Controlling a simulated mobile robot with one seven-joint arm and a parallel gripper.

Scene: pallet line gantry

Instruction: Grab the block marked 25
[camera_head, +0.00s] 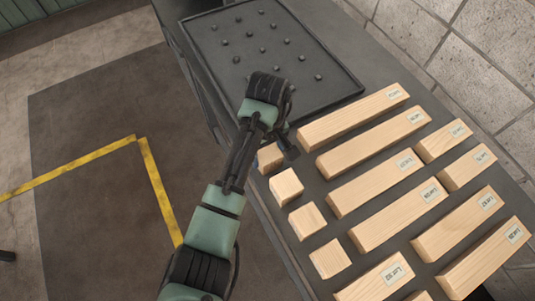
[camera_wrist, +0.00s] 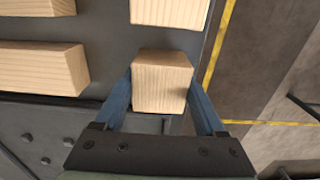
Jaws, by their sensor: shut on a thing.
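My gripper (camera_wrist: 160,92) has its two blue fingers on either side of a small pale wooden cube (camera_wrist: 160,84) in the wrist view, shut on it. In the head view this cube (camera_head: 270,157) is at the far end of a column of small cubes, and my gripper (camera_head: 286,146) is partly hidden by my wrist. No number shows on the held cube's visible faces. Longer wooden blocks carry white labels, such as the front one (camera_head: 375,284), but the print is too small or tilted to read surely, so I cannot tell which is marked 25.
The blocks lie in rows on a dark table (camera_head: 285,229). Another cube (camera_head: 286,187) sits close to the held one, also visible in the wrist view (camera_wrist: 170,11). A dark tray with several studs (camera_head: 325,88) lies beyond. Open floor with yellow lines (camera_head: 158,190) is at left.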

